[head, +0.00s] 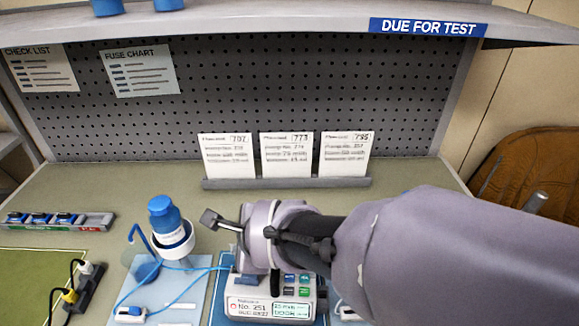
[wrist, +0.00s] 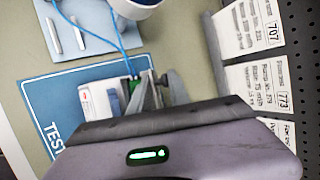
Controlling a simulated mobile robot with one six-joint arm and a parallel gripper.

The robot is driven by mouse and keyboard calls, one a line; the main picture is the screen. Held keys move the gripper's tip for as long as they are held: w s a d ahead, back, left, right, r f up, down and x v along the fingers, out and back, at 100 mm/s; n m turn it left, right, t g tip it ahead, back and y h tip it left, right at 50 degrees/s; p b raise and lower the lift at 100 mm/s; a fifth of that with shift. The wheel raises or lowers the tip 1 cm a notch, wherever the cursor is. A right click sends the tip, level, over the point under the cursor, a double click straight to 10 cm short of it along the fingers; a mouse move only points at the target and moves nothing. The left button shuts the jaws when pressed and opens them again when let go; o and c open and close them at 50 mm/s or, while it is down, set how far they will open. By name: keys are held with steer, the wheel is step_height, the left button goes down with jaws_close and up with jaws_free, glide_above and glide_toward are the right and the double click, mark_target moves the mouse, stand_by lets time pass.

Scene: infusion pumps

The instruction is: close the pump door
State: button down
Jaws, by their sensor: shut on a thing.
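The pump (head: 272,300), a pale box labelled No. 251 with coloured buttons, stands on the bench at the front middle of the head view. My arm hides its top and back. In the wrist view part of its white body (wrist: 98,104) shows left of the fingers. My gripper (wrist: 157,88) is down at the pump, its fingers close together on a small part that looks like the pump door's edge. The door is mostly hidden, so I cannot tell how far open it stands. A blue tube (head: 190,268) runs from the pump to the left.
A blue-capped bottle (head: 165,222) stands in a holder left of the pump, close to my gripper. A card rack (head: 285,183) stands behind. A tray of small blue-topped parts (head: 58,221) and a power strip (head: 75,292) lie left. The back bench is mostly clear.

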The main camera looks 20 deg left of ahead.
steer(key=shift+s+f+t, duration=0.15)
steer(key=shift+s+t, duration=0.15)
steer(key=shift+s, duration=0.05)
steer(key=shift+s+f+t+b, duration=0.3)
steer(key=shift+t+b, duration=0.05)
steer(key=shift+t, duration=0.25)
steer(key=shift+s+d+f+n+t+y+b, duration=0.1)
steer(key=shift+s+f+n+t+y+b, duration=0.15)
steer(key=shift+b, duration=0.3)
steer(key=shift+s+d+n+t+y+b, duration=0.1)
steer(key=shift+n+t+y+b, duration=0.05)
steer(key=shift+t+b, duration=0.3)
steer(key=shift+b, duration=0.35)
steer(key=shift+r, duration=0.1)
steer(key=c, duration=1.3)
jaws_free()
